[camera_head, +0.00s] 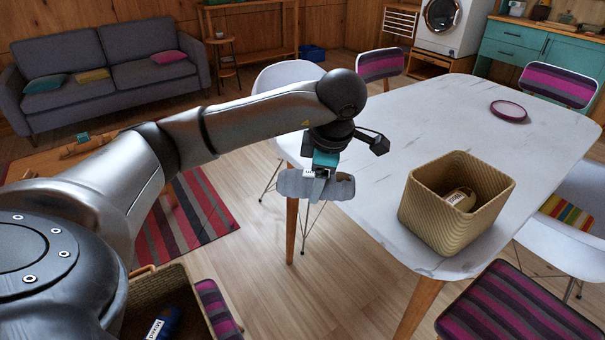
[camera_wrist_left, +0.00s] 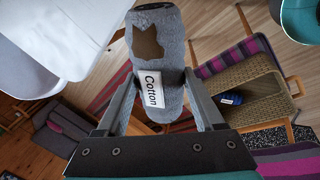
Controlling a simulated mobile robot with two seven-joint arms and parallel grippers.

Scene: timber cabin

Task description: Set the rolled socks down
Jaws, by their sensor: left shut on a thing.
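The rolled socks (camera_head: 292,184) are a grey roll with a brown patch and a white label reading "Cotton", clear in the left wrist view (camera_wrist_left: 158,48). My left gripper (camera_head: 321,174) is shut around the middle of the roll, with a finger on each side. It holds the roll in the air beside the left edge of the white marble-look table (camera_head: 440,108). A woven basket (camera_head: 437,219) stands on the table to the right of the roll. A tan labelled item (camera_head: 460,199) lies inside it. My right gripper is in neither view.
A second woven basket (camera_head: 152,291) holding a blue labelled item (camera_head: 164,324) is at the lower left. A purple ring-shaped dish (camera_head: 509,111) lies on the table's far right. The table's middle is clear. Chairs surround the table, including a white one (camera_head: 287,76) behind my gripper.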

